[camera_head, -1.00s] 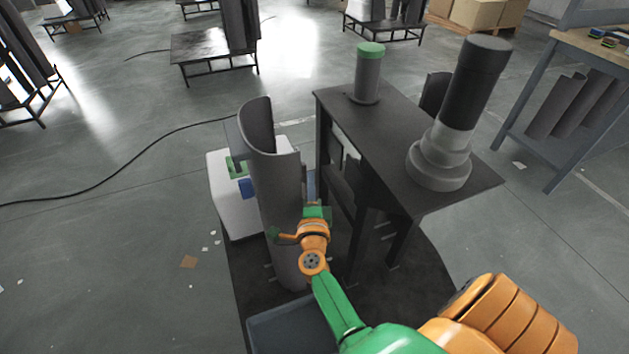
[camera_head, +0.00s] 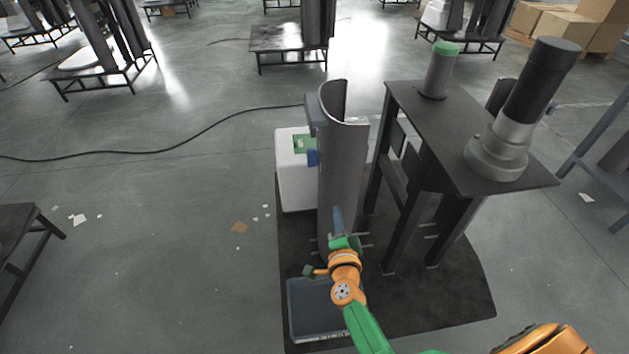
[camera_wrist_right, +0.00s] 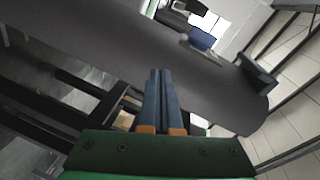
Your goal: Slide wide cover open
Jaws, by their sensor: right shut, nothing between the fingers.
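The wide cover (camera_head: 345,165) is a tall, grey, curved half-tube standing upright left of the black table. In the right wrist view its dark grey curved face (camera_wrist_right: 215,85) spans much of the picture. My right gripper (camera_head: 338,217) is in front of the cover's lower part, pointing up along it. Its two blue-grey fingers (camera_wrist_right: 158,85) are together and empty. They overlap the cover in both views; I cannot tell whether they touch it. The gripper hides part of the cover's lower end. My left gripper is not in view.
A black table (camera_head: 415,120) right of the cover bears a green-topped cylinder (camera_head: 440,70) and a stepped dark column (camera_head: 520,110). A white box (camera_head: 296,180) stands behind and left of the cover. A grey tray (camera_head: 312,310) lies below. Floor at left is mostly clear.

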